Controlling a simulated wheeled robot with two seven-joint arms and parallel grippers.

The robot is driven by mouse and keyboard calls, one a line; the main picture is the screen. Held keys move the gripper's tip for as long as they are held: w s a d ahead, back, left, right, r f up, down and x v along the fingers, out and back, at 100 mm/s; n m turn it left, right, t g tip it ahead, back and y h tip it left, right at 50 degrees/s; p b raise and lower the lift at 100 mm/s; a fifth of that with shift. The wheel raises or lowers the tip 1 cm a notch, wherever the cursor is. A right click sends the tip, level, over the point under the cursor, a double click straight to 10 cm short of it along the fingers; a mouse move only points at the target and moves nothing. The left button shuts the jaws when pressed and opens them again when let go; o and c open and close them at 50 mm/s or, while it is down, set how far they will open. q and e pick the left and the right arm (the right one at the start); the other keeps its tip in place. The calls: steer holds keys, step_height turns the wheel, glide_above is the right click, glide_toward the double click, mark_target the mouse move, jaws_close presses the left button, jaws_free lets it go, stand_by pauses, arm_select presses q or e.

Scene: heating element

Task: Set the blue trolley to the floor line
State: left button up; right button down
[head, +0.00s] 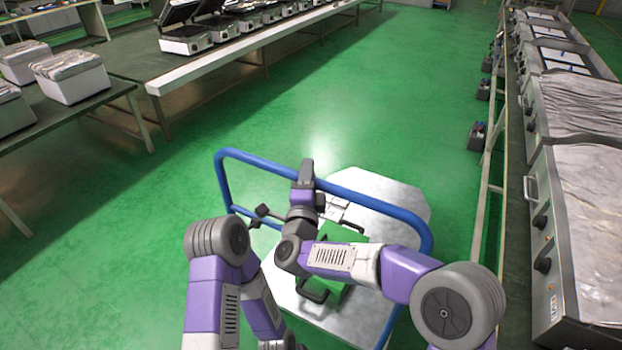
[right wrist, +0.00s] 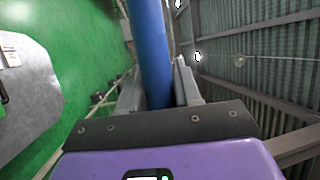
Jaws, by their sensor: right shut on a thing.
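The blue trolley has a blue tube handle (head: 378,208) and a pale grey flat bed (head: 395,190). It stands on the green floor just in front of me. My right gripper (head: 306,172) is shut on the top bar of the handle, left of its middle. In the right wrist view the blue tube (right wrist: 150,50) runs between the two fingers (right wrist: 158,95). The bed's edge (right wrist: 30,95) shows at left there. My left arm is bent at the lower left; its gripper is not visible. My right arm hides part of the bed. I cannot make out a floor line.
A green case (head: 345,236) with black handles lies on the bed. A long bench (head: 215,62) with grills and a table (head: 70,115) with wrapped boxes stand at left. A row of steel griddles (head: 585,220) lines the right side. The green floor between (head: 375,100) is clear.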

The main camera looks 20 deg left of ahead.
arm_select(q)
steer(key=shift+s+f, duration=0.1)
steer(key=shift+s, duration=0.1)
arm_select(e)
steer(key=shift+s+a, duration=0.1)
steer(key=shift+s, duration=0.1)
steer(key=c, duration=0.9)
jaws_free()
steer(key=shift+w, duration=0.1)
steer(key=shift+o, duration=0.2)
